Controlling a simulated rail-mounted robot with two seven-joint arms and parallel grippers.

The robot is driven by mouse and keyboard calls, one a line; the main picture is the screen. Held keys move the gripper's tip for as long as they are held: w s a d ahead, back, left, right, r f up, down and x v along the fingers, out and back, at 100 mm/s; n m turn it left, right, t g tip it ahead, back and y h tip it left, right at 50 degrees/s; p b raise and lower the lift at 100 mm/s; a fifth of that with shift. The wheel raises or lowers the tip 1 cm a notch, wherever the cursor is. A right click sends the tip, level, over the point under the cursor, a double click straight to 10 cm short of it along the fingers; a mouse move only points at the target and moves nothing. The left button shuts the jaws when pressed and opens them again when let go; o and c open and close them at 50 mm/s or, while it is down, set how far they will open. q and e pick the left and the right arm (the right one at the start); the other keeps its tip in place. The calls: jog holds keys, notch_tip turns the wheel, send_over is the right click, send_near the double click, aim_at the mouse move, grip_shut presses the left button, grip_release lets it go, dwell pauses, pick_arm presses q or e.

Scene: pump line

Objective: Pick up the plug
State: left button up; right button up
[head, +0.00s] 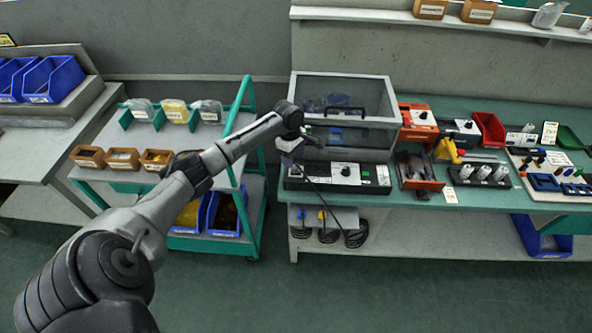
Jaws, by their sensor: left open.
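My left gripper (298,159) is in front of the left end of a clear-walled box on the green bench, above a control panel (340,174) with black knobs. It is open, but its fingertips are small and partly hidden by the wrist. A thin dark cable (325,207) runs from just below the gripper down to a black coil (356,238) under the bench edge. Small blue (300,213) and yellow (321,214) pieces show at a low panel there, with black coiled cables hanging below. I cannot tell which piece is the plug. My right gripper is not in view.
The clear-walled box (383,112) stands behind the gripper. A green-framed cart (244,195) with bins is close on the left. An orange tray (418,170), tools and a red bin (489,130) crowd the bench on the right. Open floor (330,292) lies in front.

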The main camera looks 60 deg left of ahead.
aim_at(296, 165)
pick_arm(q)
jog(key=f, duration=0.3)
jog(key=f+b, duration=0.1)
jog(key=shift+w+d+f, duration=0.25)
jog(key=shift+f, duration=0.05)
grip_shut()
jog(key=shift+r, duration=0.1)
